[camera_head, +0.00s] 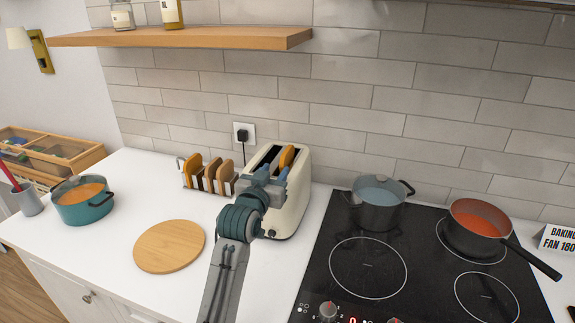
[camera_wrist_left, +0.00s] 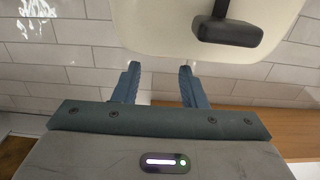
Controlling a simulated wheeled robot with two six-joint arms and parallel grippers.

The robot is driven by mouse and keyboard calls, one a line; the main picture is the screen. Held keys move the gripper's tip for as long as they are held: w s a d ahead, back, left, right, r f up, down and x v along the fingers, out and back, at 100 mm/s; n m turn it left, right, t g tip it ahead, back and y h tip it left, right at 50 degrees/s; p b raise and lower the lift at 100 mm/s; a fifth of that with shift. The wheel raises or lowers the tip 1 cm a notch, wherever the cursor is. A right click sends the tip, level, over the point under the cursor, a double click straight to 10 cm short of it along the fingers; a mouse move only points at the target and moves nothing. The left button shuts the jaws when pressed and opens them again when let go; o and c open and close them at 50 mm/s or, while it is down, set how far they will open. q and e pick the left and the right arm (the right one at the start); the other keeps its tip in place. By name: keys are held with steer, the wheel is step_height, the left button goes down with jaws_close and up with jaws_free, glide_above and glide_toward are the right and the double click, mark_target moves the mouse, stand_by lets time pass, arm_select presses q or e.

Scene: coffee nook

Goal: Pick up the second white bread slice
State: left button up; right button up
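A golden bread slice (camera_head: 287,156) stands upright, partly out of a slot of the cream toaster (camera_head: 291,210). More slices (camera_head: 194,164) stand upright in a rack (camera_head: 228,187) left of the toaster, one golden and others browner; I cannot tell which is the second white one. My left gripper (camera_head: 272,172) is in front of and over the toaster's near end, just short of the slice in the slot. In the left wrist view its fingers (camera_wrist_left: 158,72) are apart with nothing between them, and the toaster's body and black lever (camera_wrist_left: 228,32) show beyond. My right gripper is out of view.
A round wooden board (camera_head: 169,246) lies on the white counter, with a teal pot (camera_head: 82,203) further left. The hob (camera_head: 420,265) on the right holds a grey pot (camera_head: 378,207) and a red pan (camera_head: 478,220). A wooden shelf (camera_head: 185,38) hangs above.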

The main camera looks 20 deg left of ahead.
mark_target(282, 161)
arm_select(q)
steer(key=shift+w, duration=0.75)
steer(key=w+p, duration=0.2)
steer(key=w, duration=0.2)
steer(key=shift+w+f+p, duration=0.2)
steer(key=shift+w+p, duration=0.15)
steer(key=shift+w, duration=0.2)
jaws_close()
